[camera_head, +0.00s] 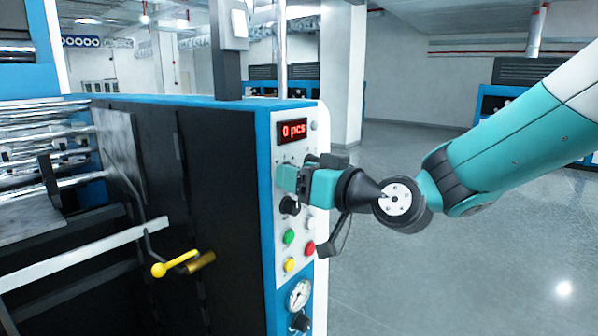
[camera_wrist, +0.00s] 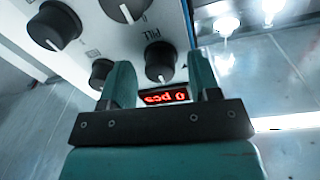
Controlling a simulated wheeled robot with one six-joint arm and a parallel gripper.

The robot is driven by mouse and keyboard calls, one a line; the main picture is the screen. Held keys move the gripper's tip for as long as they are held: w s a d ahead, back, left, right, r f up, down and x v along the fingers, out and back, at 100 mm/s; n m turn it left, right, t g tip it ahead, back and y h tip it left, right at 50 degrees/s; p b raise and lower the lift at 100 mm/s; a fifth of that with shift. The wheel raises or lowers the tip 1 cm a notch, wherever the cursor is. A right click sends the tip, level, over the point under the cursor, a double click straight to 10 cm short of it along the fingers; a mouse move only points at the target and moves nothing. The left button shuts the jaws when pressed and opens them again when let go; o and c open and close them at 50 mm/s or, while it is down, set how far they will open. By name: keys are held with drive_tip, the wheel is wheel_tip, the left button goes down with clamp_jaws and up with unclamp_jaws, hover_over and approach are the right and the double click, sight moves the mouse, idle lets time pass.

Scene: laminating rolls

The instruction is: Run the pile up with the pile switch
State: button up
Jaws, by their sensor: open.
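The control panel (camera_head: 284,240) is on the end of the machine. In the wrist view a black knob (camera_wrist: 160,62) beside lettering that looks like "PILE" appears between my fingers, near their tips. Its pointer setting is too small to read surely. My gripper (camera_wrist: 162,76) is open, with one finger on each side of that knob; I cannot tell whether they touch it. In the head view my gripper (camera_head: 282,178) is at the panel face below the red "0 pcs" display (camera_head: 293,131) and hides the knob there. The display also shows upside down between the fingers (camera_wrist: 165,96).
A larger black knob (camera_head: 290,205) sits just below my gripper. Green (camera_head: 289,236), red (camera_head: 309,248) and yellow (camera_head: 289,265) buttons and a gauge (camera_head: 299,295) are lower. A yellow-handled lever (camera_head: 174,264) sticks out at left. Open floor lies to the right.

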drive_tip(key=c, duration=0.9)
